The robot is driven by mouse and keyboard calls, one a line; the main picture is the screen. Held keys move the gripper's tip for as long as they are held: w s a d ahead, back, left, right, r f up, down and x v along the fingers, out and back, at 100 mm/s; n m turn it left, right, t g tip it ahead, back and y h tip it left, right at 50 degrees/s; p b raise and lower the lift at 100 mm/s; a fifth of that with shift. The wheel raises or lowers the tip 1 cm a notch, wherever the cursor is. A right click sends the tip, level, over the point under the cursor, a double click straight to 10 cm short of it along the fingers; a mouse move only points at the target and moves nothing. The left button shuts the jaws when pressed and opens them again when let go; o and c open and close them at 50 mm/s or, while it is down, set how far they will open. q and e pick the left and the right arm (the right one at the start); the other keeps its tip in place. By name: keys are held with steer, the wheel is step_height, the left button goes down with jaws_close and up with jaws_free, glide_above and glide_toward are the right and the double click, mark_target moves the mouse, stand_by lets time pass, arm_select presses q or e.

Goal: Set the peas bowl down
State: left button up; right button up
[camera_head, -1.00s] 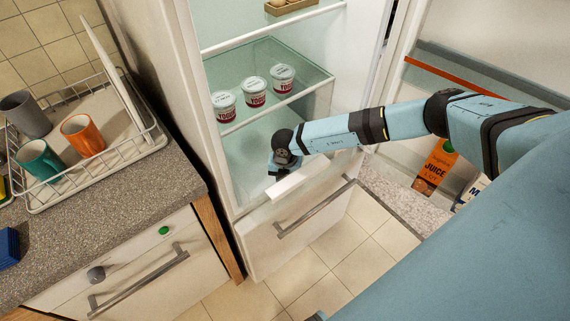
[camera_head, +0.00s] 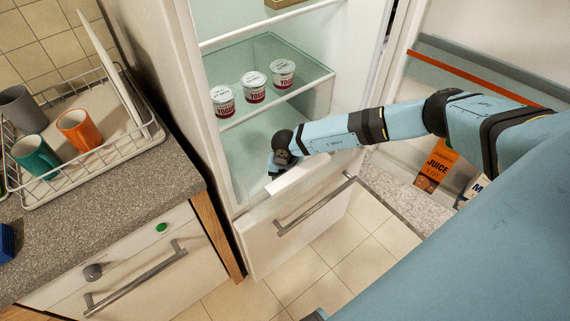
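I see no peas bowl in the head view. My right arm comes in from the right and reaches into the low part of the open fridge (camera_head: 222,196). Its gripper (camera_head: 274,172) points down at the front of the fridge's lowest compartment, close behind a white front ledge (camera_head: 300,175). The fingertips are small and mostly hidden, so I cannot tell whether they are open or hold anything. My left gripper is not in view.
Several yogurt cups, including the middle one (camera_head: 254,86), stand on a glass shelf above the gripper. A juice carton (camera_head: 436,165) stands at the right by the fridge door. Left, a counter (camera_head: 120,205) carries a dish rack (camera_head: 150,133) with mugs, including an orange one (camera_head: 80,130).

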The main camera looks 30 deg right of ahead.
step_height(320, 180, up, 12)
steer(key=p, duration=1)
steer(key=shift+a+r, duration=0.1)
